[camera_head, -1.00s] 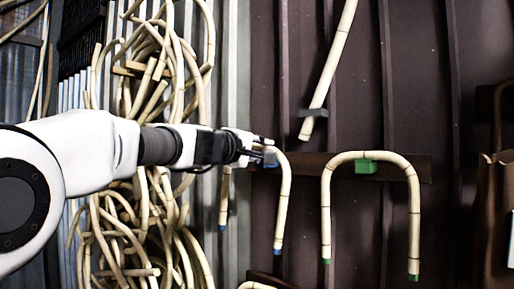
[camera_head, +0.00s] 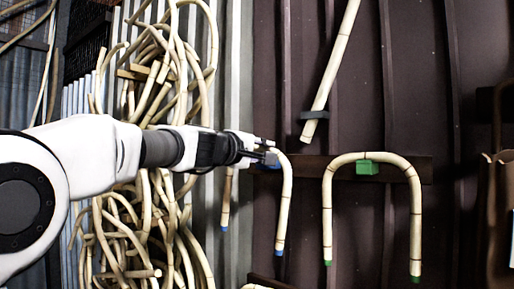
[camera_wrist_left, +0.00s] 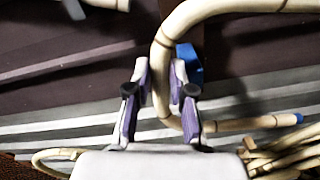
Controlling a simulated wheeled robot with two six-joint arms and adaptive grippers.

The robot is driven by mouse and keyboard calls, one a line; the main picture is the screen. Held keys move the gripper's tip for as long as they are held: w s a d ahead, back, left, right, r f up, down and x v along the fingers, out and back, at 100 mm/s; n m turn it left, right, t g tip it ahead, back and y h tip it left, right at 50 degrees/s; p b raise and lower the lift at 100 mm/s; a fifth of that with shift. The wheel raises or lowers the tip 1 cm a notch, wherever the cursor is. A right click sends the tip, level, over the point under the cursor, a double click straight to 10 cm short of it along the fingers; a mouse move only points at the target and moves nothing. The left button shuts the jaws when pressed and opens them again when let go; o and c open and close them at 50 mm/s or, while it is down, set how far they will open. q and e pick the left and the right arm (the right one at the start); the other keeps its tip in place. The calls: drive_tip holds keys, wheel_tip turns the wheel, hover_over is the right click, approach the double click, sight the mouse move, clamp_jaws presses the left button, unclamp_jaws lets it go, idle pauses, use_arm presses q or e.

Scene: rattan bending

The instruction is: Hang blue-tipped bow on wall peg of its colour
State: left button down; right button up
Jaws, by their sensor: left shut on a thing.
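The blue-tipped bow (camera_head: 286,200) is a pale rattan arch with its two blue ends hanging down in the head view. My left gripper (camera_head: 269,151) is shut on the bow near the top of its arch. The wrist view shows the bow (camera_wrist_left: 159,75) between the fingers of the left gripper (camera_wrist_left: 157,88). The blue peg (camera_wrist_left: 188,63) is close beside and partly behind the rattan there. In the head view the peg is mostly hidden by the gripper and bow. I cannot tell whether the bow rests on it. My right gripper is not in view.
A green-tipped bow (camera_head: 327,205) hangs on the green peg (camera_head: 367,168) to the right, on the same wooden rail (camera_head: 425,168). A straight rattan pole (camera_head: 333,75) in a dark clip is above. Tangled rattan coils (camera_head: 150,235) hang behind my left arm.

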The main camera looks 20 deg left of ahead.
use_arm(q)
drive_tip(key=b+v, duration=0.1)
drive_tip(key=v, duration=0.2)
drive_tip(key=shift+s+a+f+b, duration=0.1)
drive_tip(key=shift+s+f+b, duration=0.1)
drive_tip(key=shift+b, duration=0.2)
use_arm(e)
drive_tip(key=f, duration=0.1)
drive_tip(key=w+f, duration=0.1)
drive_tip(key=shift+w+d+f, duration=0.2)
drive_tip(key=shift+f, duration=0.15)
use_arm(q)
drive_tip(key=shift+s+r, duration=0.1)
drive_tip(key=shift+s, duration=0.1)
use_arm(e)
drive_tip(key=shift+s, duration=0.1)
